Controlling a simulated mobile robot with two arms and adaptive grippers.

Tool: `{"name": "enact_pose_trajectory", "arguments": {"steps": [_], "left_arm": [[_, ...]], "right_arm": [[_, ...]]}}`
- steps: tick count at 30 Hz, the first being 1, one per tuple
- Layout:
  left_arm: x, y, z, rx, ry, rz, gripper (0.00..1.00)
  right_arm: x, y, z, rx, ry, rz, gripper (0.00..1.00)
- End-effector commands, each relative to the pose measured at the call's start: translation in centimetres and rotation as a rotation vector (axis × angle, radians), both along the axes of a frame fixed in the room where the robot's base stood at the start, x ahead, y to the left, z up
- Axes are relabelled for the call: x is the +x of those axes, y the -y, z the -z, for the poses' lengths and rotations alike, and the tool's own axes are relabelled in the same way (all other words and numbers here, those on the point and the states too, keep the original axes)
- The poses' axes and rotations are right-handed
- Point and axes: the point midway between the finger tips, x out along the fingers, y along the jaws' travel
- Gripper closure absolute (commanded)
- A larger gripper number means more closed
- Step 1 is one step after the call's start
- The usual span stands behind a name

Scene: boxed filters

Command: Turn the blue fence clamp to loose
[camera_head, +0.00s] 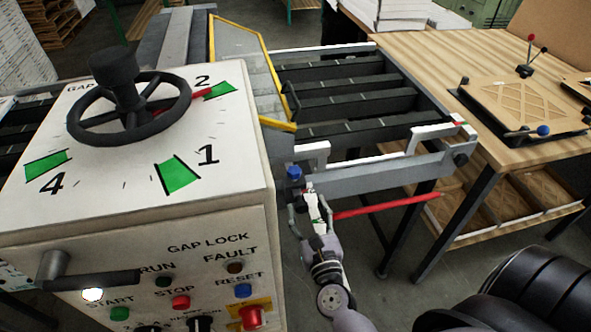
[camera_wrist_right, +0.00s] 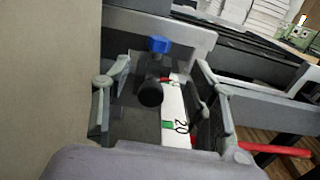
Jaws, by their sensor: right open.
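The blue fence clamp (camera_head: 294,172) sits on the grey side rail beside the white control cabinet, just beyond my right gripper. In the right wrist view the blue clamp (camera_wrist_right: 159,45) shows ahead, near the middle, above a black round knob (camera_wrist_right: 150,92). My right gripper (camera_head: 310,198) is open, its fingers apart with nothing held. In the right wrist view the gripper (camera_wrist_right: 162,68) has one finger on each side of the black knob and a white scale (camera_wrist_right: 174,112) marked 20. I cannot tell whether the fingers touch anything. My left gripper is out of view.
The white control cabinet (camera_head: 110,195) with a handwheel stands close on the left. A red bar (camera_head: 385,206) sticks out right of my gripper. The roller conveyor (camera_head: 340,88) lies behind, and a wooden table (camera_head: 425,60) with a filter tray stands at the right.

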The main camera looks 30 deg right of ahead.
Motion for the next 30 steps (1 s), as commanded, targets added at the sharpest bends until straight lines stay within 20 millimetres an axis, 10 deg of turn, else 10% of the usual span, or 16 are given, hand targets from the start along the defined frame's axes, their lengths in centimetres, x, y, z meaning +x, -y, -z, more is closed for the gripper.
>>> {"name": "enact_pose_trajectory", "arguments": {"steps": [15,30], "left_arm": [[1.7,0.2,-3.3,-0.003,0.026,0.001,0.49],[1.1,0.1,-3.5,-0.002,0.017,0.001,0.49]], "right_arm": [[10.0,2.6,-0.3,0.000,0.001,-0.001,0.47],[11.7,3.0,0.0,0.001,0.000,0.000,0.47]]}}
